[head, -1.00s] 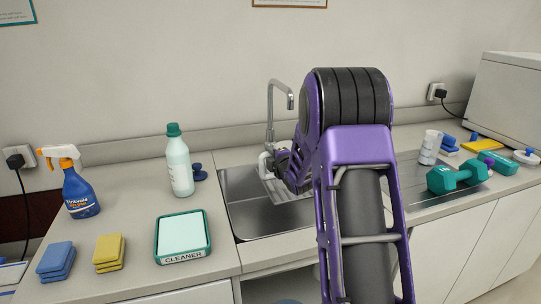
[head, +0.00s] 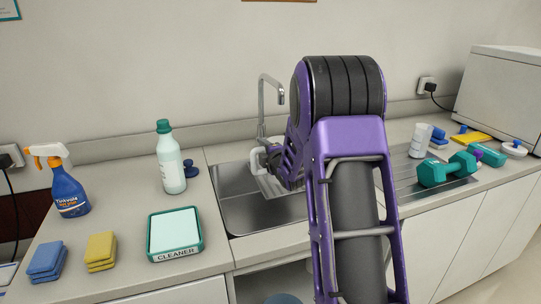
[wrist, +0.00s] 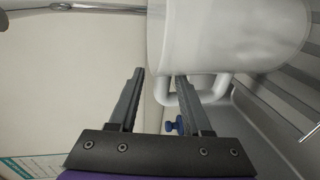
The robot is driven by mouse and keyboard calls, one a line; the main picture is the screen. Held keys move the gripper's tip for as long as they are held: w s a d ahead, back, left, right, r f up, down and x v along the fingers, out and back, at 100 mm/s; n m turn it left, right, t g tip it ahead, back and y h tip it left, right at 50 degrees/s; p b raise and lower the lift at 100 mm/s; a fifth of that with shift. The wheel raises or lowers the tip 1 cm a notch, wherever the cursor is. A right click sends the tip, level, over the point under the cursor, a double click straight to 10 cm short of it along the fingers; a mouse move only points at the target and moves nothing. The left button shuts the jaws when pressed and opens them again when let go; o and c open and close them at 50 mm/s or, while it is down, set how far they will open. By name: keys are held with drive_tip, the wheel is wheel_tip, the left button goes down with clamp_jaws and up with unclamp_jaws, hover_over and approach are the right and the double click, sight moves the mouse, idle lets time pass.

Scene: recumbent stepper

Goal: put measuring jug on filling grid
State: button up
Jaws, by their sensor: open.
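The white measuring jug (wrist: 225,35) fills the top of the wrist view, its loop handle (wrist: 162,92) toward my gripper. In the head view only a small white part of the jug (head: 258,160) shows beside my gripper (head: 274,162), below the tap. My gripper (wrist: 159,76) is open; the handle's outer bar lies between its fingers, with the right finger overlapping the loop. The pale filling grid (head: 270,187) is in the sink under the jug, and slats show at the right of the wrist view (wrist: 290,85). I cannot tell whether the jug touches the grid.
The tap (head: 264,105) stands behind the sink (head: 235,205). On the left are a cleaner bottle (head: 171,165), a cleaner tray (head: 202,242), a spray bottle (head: 68,190) and sponges (head: 101,250). On the right are a white cup (head: 420,142) and a teal dumbbell (head: 446,170).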

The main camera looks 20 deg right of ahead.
drive_tip(key=s+r, duration=0.2)
drive_tip(key=s, duration=0.8)
drive_tip(key=shift+s+d, duration=0.15)
drive_tip(key=shift+s, duration=0.2)
drive_tip(key=shift+r, duration=0.1)
